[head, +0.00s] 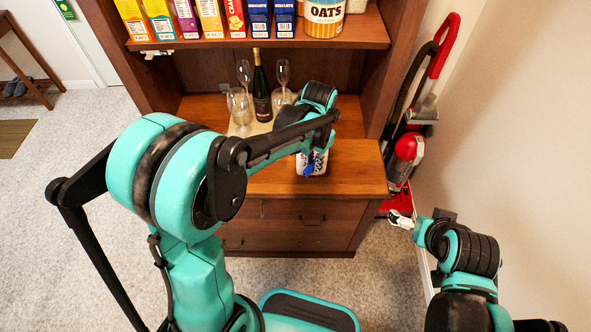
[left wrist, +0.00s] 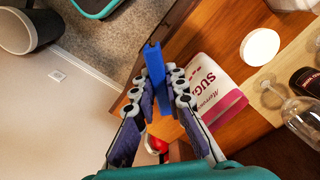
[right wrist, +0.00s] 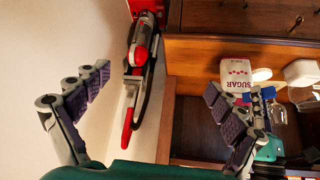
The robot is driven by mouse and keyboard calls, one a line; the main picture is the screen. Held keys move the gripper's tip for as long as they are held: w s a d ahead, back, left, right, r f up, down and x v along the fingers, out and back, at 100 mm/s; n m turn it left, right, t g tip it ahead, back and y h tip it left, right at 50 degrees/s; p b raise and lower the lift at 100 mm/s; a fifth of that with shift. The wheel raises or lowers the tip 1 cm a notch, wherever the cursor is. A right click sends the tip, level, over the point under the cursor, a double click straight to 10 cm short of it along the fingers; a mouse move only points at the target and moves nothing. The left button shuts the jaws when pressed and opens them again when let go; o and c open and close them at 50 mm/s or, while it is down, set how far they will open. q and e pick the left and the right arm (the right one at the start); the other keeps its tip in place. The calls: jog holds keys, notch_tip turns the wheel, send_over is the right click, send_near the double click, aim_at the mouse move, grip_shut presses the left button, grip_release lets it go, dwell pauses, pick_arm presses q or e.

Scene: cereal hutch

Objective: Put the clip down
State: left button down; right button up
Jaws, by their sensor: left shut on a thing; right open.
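The blue clip (left wrist: 154,70) is held between the fingers of my left gripper (left wrist: 161,84), which is shut on it. In the head view the clip (head: 309,168) shows as a small blue piece in front of the sugar bag (head: 320,158), over the hutch counter. In the left wrist view the white and pink sugar bag (left wrist: 210,80) is just right of the clip. Whether the clip touches the bag or counter is unclear. My right gripper (right wrist: 155,86) is open and empty, away to the right of the hutch in the head view (head: 402,219).
A dark bottle (head: 261,92) and several glasses stand on a pale board at the back. A white round thing (left wrist: 260,46) lies near the bag. Cereal boxes and an oats canister (head: 324,18) fill the upper shelf. A red vacuum (head: 408,150) stands right of the hutch.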

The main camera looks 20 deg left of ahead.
jog(key=shift+c, duration=0.2)
pick_arm(q)
jog(key=w+d+r+m, duration=0.2)
jog(key=d+r+m, duration=0.1)
jog(key=d+r, duration=0.2)
jog(key=shift+d+m, duration=0.25)
jog(key=shift+m, duration=0.05)
pick_arm(e)
jog(key=w+a+f+n+y, duration=0.2)
jog(key=w+a+n+y, duration=0.3)
jog(key=w+a, duration=0.3)
jog(key=w+a+f+n+t+y, duration=0.1)
jog(key=w+a+n+y, duration=0.4)
jog(key=a, duration=1)
jog(key=w, duration=0.3)
jog(key=shift+a+f+y, duration=0.15)
jog(key=shift+f+y, duration=0.15)
jog(key=shift+f, duration=0.1)
pick_arm(q)
jog(key=shift+d, duration=0.1)
pick_arm(e)
jog(key=c, duration=1.2)
pick_arm(q)
jog(key=c, duration=1.5)
grip_release()
